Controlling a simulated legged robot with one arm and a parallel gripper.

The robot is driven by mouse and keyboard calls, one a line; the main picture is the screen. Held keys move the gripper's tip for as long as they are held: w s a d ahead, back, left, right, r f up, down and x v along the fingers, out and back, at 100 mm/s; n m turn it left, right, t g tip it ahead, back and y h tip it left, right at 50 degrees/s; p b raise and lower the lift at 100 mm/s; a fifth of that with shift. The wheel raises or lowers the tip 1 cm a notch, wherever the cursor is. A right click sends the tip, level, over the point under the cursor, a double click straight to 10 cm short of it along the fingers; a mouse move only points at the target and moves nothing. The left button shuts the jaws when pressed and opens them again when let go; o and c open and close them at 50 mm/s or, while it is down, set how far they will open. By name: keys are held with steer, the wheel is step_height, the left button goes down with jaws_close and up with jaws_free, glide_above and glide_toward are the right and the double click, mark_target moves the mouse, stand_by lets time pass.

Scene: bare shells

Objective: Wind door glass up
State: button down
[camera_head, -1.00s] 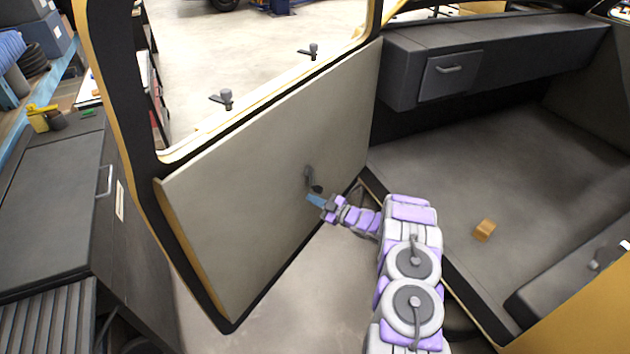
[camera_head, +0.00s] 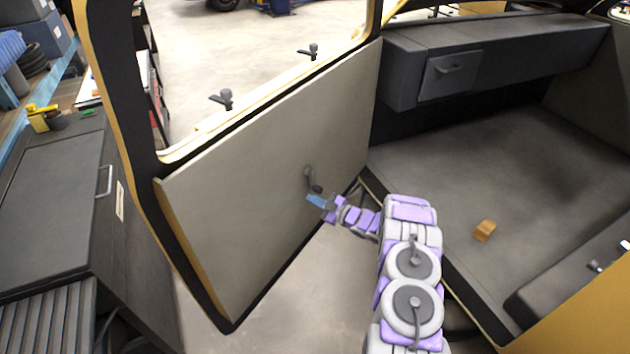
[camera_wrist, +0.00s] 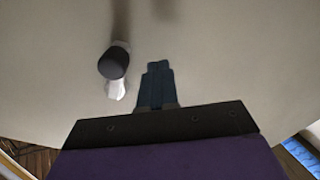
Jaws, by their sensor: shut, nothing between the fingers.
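The open door (camera_head: 240,185) has a pale inner panel with a dark window crank (camera_head: 309,176) on its lower right part. The crank's arm runs down to a round dark knob, which shows close up in the wrist view (camera_wrist: 113,63). My gripper (camera_head: 315,200) is just below the knob, in front of the panel. Its blue fingers (camera_wrist: 157,82) are shut together and empty, to the right of the knob in the wrist view with a small gap between them. The window opening above the panel looks clear; I cannot make out a glass edge.
A dark cabinet (camera_head: 50,200) is left of the door. A small wooden block (camera_head: 484,231) lies on the cab floor at right. Bare ground shows below the door.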

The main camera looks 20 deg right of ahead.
mark_target(321, 191)
steer(key=shift+d, duration=0.1)
stand_by(0.6)
steer(key=shift+w+d+r, duration=0.1)
steer(key=shift+w+d, duration=0.4)
steer(key=shift+d, duration=0.05)
steer(key=shift+w+d, duration=0.1)
steer(key=shift+w+d, duration=0.4)
steer(key=shift+d, duration=0.15)
steer(key=shift+d+b, duration=0.15)
steer(key=shift+b, duration=0.15)
steer(key=shift+w+d, duration=0.4)
steer(key=shift+d, duration=0.1)
steer(key=shift+d+r, duration=0.1)
steer(key=shift+w, duration=0.1)
